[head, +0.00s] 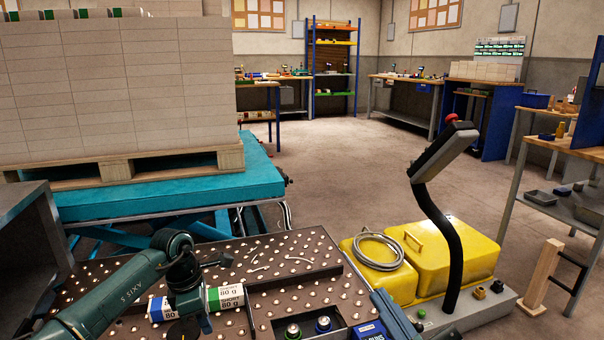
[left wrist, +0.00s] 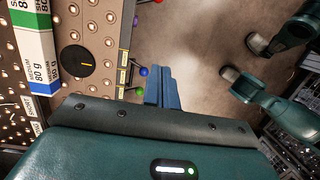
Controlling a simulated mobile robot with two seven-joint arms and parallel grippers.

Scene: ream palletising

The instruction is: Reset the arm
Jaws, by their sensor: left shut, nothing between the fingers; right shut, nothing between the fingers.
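My left arm (head: 110,290) reaches in from the lower left in the head view and bends down over the ball-topped table. Its gripper is not clear there. In the left wrist view, the blue fingers of my left gripper (left wrist: 163,88) are together and empty, just past the table edge, with floor behind. My right gripper (head: 396,314) seems to be the blue-grey fingers at the bottom right of the head view, shut and empty. White-wrapped paper with green and blue bands (head: 228,297) lies on the table, partly hidden by my left arm; it also shows in the left wrist view (left wrist: 38,50).
A loaded pallet (head: 110,165) stands on a teal lift (head: 245,175) behind. Yellow cases (head: 450,255) and a control panel on a black post (head: 445,150) stand right. Open floor lies beyond.

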